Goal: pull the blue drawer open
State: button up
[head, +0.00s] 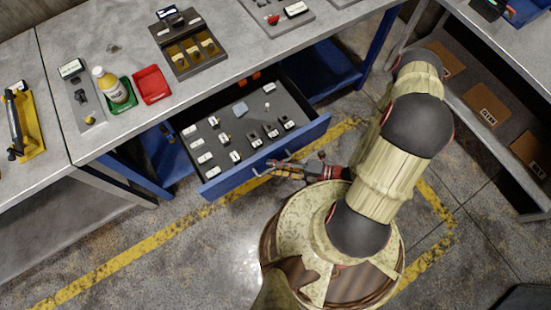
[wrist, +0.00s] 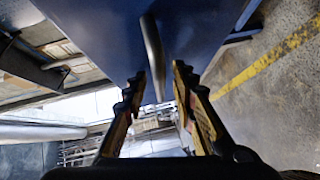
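The blue drawer (head: 225,182) under the grey workbench stands pulled well out, its tray showing several small parts. Its front also fills the upper middle of the wrist view (wrist: 100,40). A metal bar handle (wrist: 153,55) runs along that front. My gripper (head: 270,168) is at the drawer front, by the handle. In the wrist view my gripper (wrist: 157,77) has its two fingers apart, one on each side of the handle. Gaps show beside the bar, and I see no firm clamp on it.
A shelf unit (head: 455,75) with brown mats stands at the right. The floor left of my base, with a yellow line (head: 130,255), is clear.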

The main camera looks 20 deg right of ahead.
jog(key=shift+d, duration=0.15)
jog(key=v, duration=1.1)
jog(key=shift+s+d, duration=0.25)
jog(key=shift+s, duration=0.05)
dwell(0.4)
